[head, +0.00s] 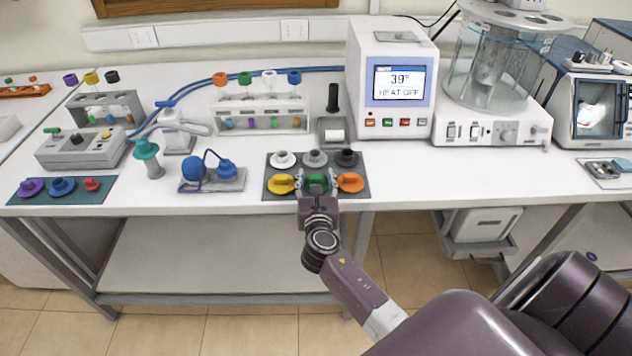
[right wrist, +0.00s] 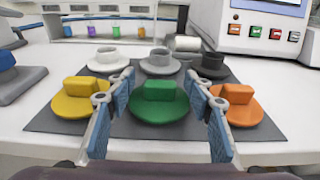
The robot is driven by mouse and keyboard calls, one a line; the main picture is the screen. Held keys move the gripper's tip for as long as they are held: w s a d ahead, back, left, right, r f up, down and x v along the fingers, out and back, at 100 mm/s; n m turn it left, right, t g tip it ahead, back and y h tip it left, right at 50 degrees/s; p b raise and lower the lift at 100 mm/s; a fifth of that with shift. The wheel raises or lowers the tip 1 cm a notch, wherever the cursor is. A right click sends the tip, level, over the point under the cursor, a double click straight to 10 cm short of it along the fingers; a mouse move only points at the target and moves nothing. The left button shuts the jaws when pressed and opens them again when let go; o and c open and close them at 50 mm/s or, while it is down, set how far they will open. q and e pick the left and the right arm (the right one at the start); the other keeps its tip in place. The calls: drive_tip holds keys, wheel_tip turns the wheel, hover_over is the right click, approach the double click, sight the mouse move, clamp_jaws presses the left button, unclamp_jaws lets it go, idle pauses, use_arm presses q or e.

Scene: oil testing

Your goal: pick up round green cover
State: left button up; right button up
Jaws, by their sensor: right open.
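The round green cover (right wrist: 158,104) has a raised grip bar and lies on a dark grey mat (right wrist: 60,128) near the table's front edge. In the head view the green cover (head: 317,183) is partly hidden by my right gripper (head: 318,184). My right gripper (right wrist: 160,118) is open, with one finger on each side of the green cover. The fingers appear apart from its grip bar. My left gripper is not in view.
A yellow cover (head: 281,183) lies left of the green one and an orange cover (head: 350,182) right, both close to the fingers. White (head: 283,159), grey (head: 315,158) and black (head: 346,158) covers lie behind. A blue-bulbed device (head: 211,172) stands left of the mat.

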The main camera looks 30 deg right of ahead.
drive_tip(key=c, duration=1.2)
